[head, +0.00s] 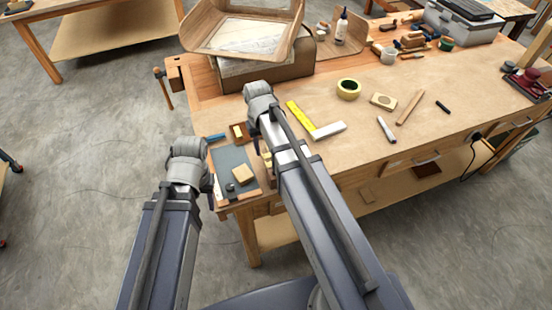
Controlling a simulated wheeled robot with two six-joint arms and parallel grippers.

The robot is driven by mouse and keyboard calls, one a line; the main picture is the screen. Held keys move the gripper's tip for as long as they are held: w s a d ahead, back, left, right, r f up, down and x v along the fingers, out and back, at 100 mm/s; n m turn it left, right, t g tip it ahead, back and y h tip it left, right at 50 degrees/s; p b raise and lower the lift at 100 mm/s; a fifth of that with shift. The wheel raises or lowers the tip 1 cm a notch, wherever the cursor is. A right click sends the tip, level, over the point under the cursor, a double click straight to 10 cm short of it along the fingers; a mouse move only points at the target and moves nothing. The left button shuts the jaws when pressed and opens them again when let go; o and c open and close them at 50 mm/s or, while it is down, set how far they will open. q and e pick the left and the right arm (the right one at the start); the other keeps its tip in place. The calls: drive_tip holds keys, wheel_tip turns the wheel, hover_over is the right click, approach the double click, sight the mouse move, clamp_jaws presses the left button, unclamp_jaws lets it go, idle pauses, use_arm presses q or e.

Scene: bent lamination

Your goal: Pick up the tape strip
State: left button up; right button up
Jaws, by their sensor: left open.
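I cannot pick out a tape strip with certainty.
A bent wooden form (240,38) stands at the back left. A light block (243,174) lies on the mat. A wooden block (383,101), a stick (410,107) and a marker (386,129) lie to the right. A glue bottle (341,27) and toolbox (462,22) stand farther back.

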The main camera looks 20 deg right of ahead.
sight(266, 164)
wheel_tip(266, 164, down, 3)
drive_tip(key=shift+d+r+b, duration=0.1)
drive_tip(key=shift+r+b, duration=0.05)
drive_tip(key=shift+b, duration=1.05)
wheel_tip(266, 164, down, 5)
drive_tip(key=b, duration=0.5)
drive_tip(key=shift+d, duration=0.15)
clamp_jaws()
